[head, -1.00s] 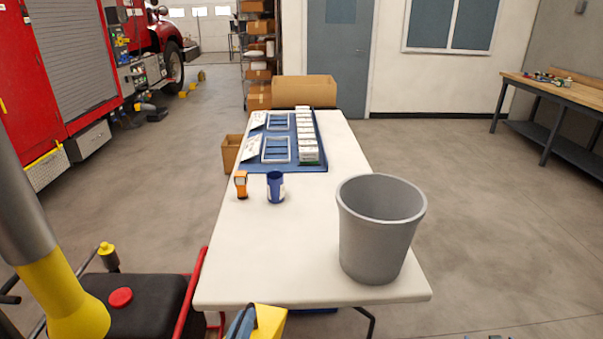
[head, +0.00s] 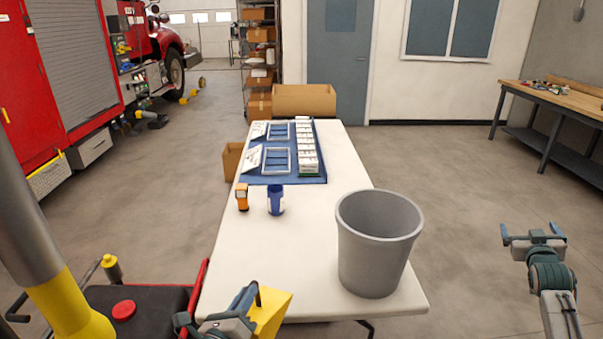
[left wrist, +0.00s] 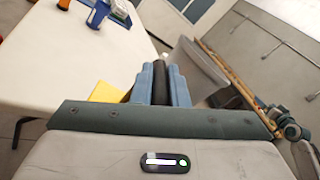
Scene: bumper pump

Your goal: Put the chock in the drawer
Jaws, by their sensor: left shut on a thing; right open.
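The yellow chock (head: 272,312) is at the near edge of the white table in the head view. My left gripper (head: 247,298) is shut on its dark handle. In the left wrist view, the two blue fingers of the gripper (left wrist: 160,84) close on the dark handle, with part of the yellow chock (left wrist: 108,92) showing to their left. I cannot tell whether the chock touches the table. My right gripper (head: 534,235) is open and empty, over the floor right of the table. I cannot clearly make out a drawer.
A grey bin (head: 375,250) stands on the near right of the table (head: 300,240). A blue cup (head: 276,201), an orange device (head: 242,197) and a blue mat (head: 309,181) are farther back. A red truck (head: 30,95) stands left.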

